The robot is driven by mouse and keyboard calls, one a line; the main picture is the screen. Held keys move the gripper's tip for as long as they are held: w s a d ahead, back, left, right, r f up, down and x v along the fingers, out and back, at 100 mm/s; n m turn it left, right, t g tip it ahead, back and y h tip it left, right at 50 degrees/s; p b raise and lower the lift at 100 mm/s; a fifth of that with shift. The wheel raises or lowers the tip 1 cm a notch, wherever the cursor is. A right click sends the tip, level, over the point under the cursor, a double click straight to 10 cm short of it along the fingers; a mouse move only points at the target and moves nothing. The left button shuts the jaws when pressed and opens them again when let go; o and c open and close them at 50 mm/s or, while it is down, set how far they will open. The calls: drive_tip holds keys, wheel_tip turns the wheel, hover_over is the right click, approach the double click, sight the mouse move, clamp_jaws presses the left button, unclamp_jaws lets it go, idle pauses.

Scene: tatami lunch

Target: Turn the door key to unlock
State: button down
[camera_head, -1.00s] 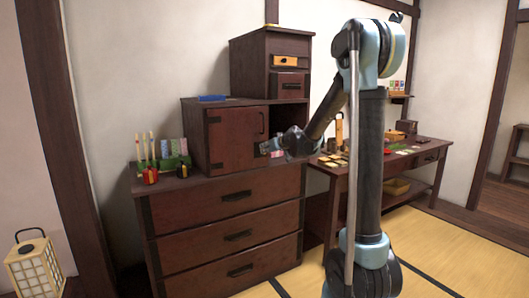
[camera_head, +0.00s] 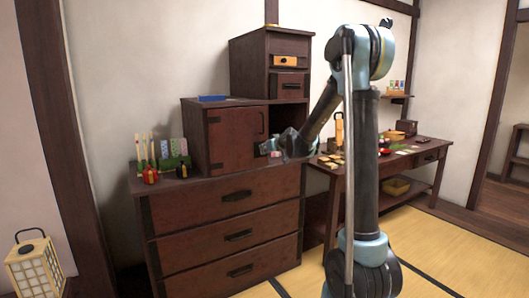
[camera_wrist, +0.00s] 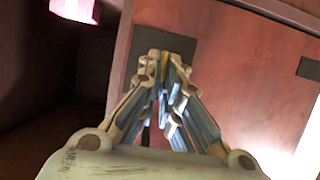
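The small cabinet door (camera_head: 235,141) is dark red-brown wood and looks closed, on the left side of the upper chest. Its dark metal lock plate (camera_wrist: 178,47) lies just beyond my fingertips in the wrist view and appears tilted. My gripper (camera_head: 266,147) is at the right edge of this door; it also shows in the wrist view (camera_wrist: 164,66). Its fingers come together at the plate, with a thin yellowish sliver of the door key (camera_wrist: 164,64) between the tips. Most of the key is hidden by the fingers, so its angle cannot be told.
An open compartment is right of the door, with a pinkish block (camera_wrist: 75,9) in it. A blue item (camera_head: 213,98) lies on the chest top. Small dolls (camera_head: 150,175) stand left of the door. A low table (camera_head: 410,157) stands at right.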

drive_tip(key=shift+w+d+f+m+g+y, duration=0.25)
drive_tip(key=shift+m+y, duration=1)
drive_tip(key=shift+m, duration=0.95)
drive_tip(key=shift+w+d+f+m+g+y, duration=0.15)
drive_tip(key=shift+d+f+m+y, duration=0.2)
drive_tip(key=shift+m+y, duration=1.35)
drive_tip(key=shift+w+d+f+m+g+y, duration=0.2)
drive_tip(key=shift+m+y, duration=0.55)
drive_tip(key=shift+m, duration=1.95)
drive_tip(key=shift+s+f+m, duration=0.1)
drive_tip(key=shift+f+m, duration=0.05)
drive_tip(key=shift+m, duration=0.15)
drive_tip(key=c, duration=1.8)
unclamp_jaws()
